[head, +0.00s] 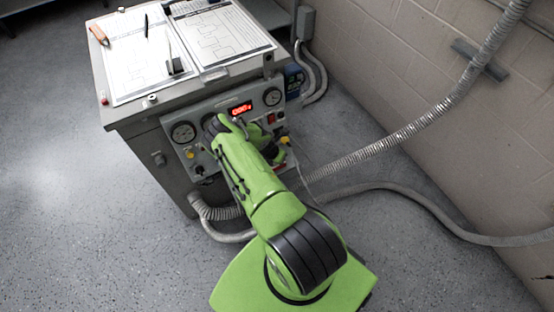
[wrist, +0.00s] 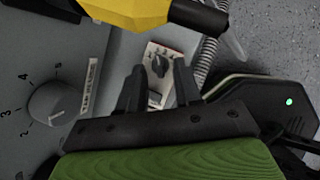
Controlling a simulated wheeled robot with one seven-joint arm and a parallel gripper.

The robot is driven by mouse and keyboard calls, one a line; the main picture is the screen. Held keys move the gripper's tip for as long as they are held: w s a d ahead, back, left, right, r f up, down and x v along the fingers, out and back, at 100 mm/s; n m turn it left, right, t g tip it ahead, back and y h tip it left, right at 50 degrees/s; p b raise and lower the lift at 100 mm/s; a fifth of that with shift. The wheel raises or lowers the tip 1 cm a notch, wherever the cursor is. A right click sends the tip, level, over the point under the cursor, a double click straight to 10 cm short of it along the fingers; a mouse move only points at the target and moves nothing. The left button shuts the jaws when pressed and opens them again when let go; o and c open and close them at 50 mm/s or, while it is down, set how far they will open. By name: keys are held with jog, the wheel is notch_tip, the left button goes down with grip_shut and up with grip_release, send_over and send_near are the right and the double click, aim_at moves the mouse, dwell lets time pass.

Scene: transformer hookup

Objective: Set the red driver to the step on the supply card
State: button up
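In the wrist view, my gripper (wrist: 159,66) is open, with its two black fingers apart and nothing gripped. A small pale unit with a red-marked scale and a black knob (wrist: 157,63) shows beyond and between the fingertips; it looks like the red driver. The knob's exact setting is too small to read. In the head view, my green arm reaches to the front panel (head: 210,165) and hides part of it; the fingers are not clear there. Printed sheets (head: 135,72) and (head: 222,40) lie on the cabinet top; which one is the supply card cannot be told.
A larger grey numbered dial (wrist: 54,104) is at left in the wrist view. A yellow and black part (wrist: 135,10) hangs close above the fingers, and a black device with a green light (wrist: 270,102) is close right. Hoses (head: 400,120) run beside the cabinet.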

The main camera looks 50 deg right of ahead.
jog(key=shift+r, duration=0.1)
grip_shut()
jog(key=shift+w+m+b, duration=0.1)
jog(key=shift+m+b, duration=0.2)
jog(key=m+g+b, duration=0.1)
jog(key=m+b, duration=0.1)
jog(key=shift+w+f+b, duration=0.15)
jog(key=shift+f+b, duration=0.05)
jog(key=shift+b, duration=0.15)
jog(key=shift+w+r+m+g+b, duration=0.1)
jog(key=shift+m+g+b, duration=0.6)
jog(key=shift+m+b, duration=0.8)
